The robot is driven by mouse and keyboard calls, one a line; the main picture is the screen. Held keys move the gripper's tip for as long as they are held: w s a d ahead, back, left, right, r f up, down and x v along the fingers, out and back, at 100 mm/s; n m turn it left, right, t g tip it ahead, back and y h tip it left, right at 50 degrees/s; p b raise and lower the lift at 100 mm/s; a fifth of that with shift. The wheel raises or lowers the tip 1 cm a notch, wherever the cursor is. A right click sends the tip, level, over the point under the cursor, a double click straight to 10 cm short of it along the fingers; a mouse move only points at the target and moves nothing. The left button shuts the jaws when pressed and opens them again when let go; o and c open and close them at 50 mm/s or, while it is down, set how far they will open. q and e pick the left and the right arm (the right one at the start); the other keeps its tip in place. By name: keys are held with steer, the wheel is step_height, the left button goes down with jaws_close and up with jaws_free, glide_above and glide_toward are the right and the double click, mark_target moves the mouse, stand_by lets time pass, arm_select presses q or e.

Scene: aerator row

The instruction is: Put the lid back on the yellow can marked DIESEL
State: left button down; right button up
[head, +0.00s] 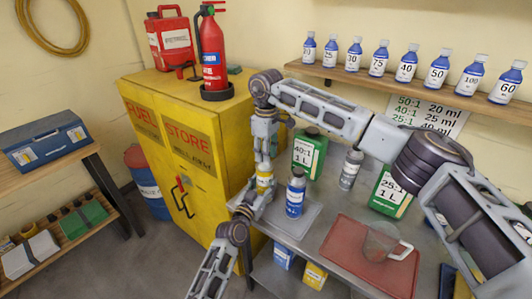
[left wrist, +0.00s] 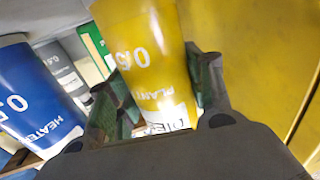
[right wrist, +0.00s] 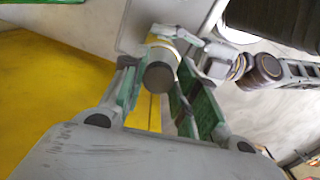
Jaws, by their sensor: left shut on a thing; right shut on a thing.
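The yellow can (head: 264,181) stands between my two grippers in the head view. Its label, partly hidden, reads DIESEL in the left wrist view (left wrist: 158,60). My left gripper (head: 256,196) is shut around the can's body from below. My right gripper (head: 265,150) is directly above, pointing down, shut on a dark grey round lid (right wrist: 160,78). In the right wrist view, yellow of the can shows just behind the lid. Whether the lid touches the can is not clear.
The yellow fuel cabinet (head: 205,175) is close on the left. Green cans (head: 308,152) and a grey bottle (head: 350,169) stand behind; a red tray (head: 350,245) holds a clear jug.

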steer(key=o, duration=0.6)
steer(key=shift+o, duration=0.2)
steer(key=shift+r, duration=0.1)
steer(key=shift+r, duration=2.15)
steer(key=shift+r, duration=0.1)
steer(key=shift+c, duration=0.2)
